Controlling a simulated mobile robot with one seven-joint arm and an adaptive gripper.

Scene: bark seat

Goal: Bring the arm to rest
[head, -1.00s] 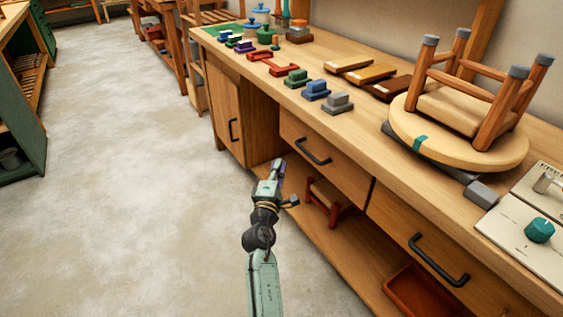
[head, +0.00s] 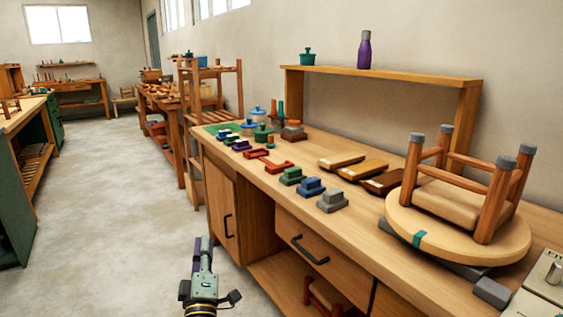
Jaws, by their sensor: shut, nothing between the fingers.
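My gripper (head: 203,244) is at the bottom of the head view, in front of the wooden workbench (head: 262,188) and over the concrete floor. It points away from me, near the cabinet door and left of the drawer. Its fingers look closed together, with nothing held. Only the wrist end of my arm shows; the rest is below the picture.
An upturned stool (head: 462,195) lies on the bench at the right. Several coloured blocks (head: 291,176) line the bench's front edge. A shelf (head: 385,75) behind holds a purple bottle (head: 364,50) and a green pot (head: 307,57). The floor (head: 110,200) to the left is clear.

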